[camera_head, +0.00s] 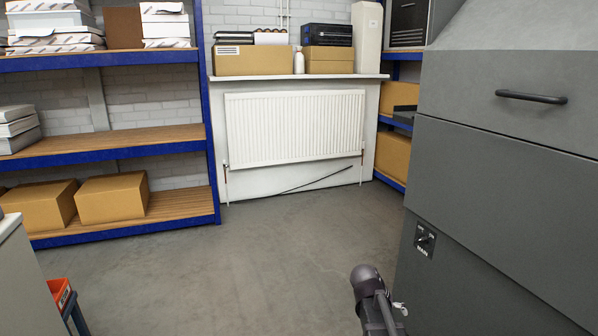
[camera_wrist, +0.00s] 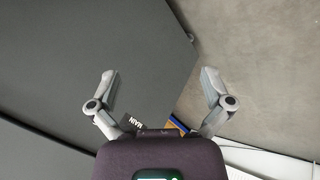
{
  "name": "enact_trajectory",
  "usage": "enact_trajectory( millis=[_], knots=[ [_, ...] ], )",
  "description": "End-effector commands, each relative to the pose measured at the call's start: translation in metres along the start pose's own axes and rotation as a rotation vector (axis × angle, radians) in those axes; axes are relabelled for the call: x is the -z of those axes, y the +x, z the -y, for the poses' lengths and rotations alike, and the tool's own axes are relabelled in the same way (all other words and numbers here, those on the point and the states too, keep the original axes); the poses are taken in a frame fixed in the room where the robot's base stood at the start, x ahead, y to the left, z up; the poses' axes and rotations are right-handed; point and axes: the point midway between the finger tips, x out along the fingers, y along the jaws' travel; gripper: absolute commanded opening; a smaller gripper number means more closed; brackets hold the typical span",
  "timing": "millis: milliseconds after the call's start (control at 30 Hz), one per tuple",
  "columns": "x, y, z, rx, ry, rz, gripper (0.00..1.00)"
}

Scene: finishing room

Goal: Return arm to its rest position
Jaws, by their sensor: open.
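My gripper (camera_wrist: 159,80) is in the wrist view with its two fingers spread wide apart. It is open and nothing is between the fingers. Behind it is the dark grey cabinet (camera_wrist: 75,60), with the word MAIN partly showing beside the left finger. In the head view part of my arm shows at the bottom, close to the left side of the same grey cabinet (camera_head: 500,140).
The cabinet has a rotary switch (camera_head: 425,239) low on its front and a black handle (camera_head: 531,97) higher up. Blue shelving (camera_head: 108,145) with boxes stands at the left, a radiator (camera_head: 295,128) at the back. The concrete floor (camera_head: 240,260) between is clear. A red bin (camera_head: 60,292) is lower left.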

Motion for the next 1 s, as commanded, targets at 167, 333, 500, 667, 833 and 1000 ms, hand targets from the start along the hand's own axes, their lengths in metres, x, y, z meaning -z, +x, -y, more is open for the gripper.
enact_trajectory(
  millis=[167, 333, 500, 667, 833, 1000],
  knots=[
    [-0.058, -0.03, 0.009, 0.192, -0.084, 0.09, 1.0],
    [-0.091, -0.05, 0.019, 0.328, -0.145, 0.139, 1.0],
    [-0.116, -0.067, 0.026, 0.43, -0.192, 0.169, 1.0],
    [-0.136, -0.083, 0.031, 0.514, -0.229, 0.189, 1.0],
    [-0.134, -0.096, 0.027, 0.534, -0.239, 0.193, 1.0],
    [-0.13, -0.109, 0.02, 0.532, -0.238, 0.192, 1.0]
  ],
)
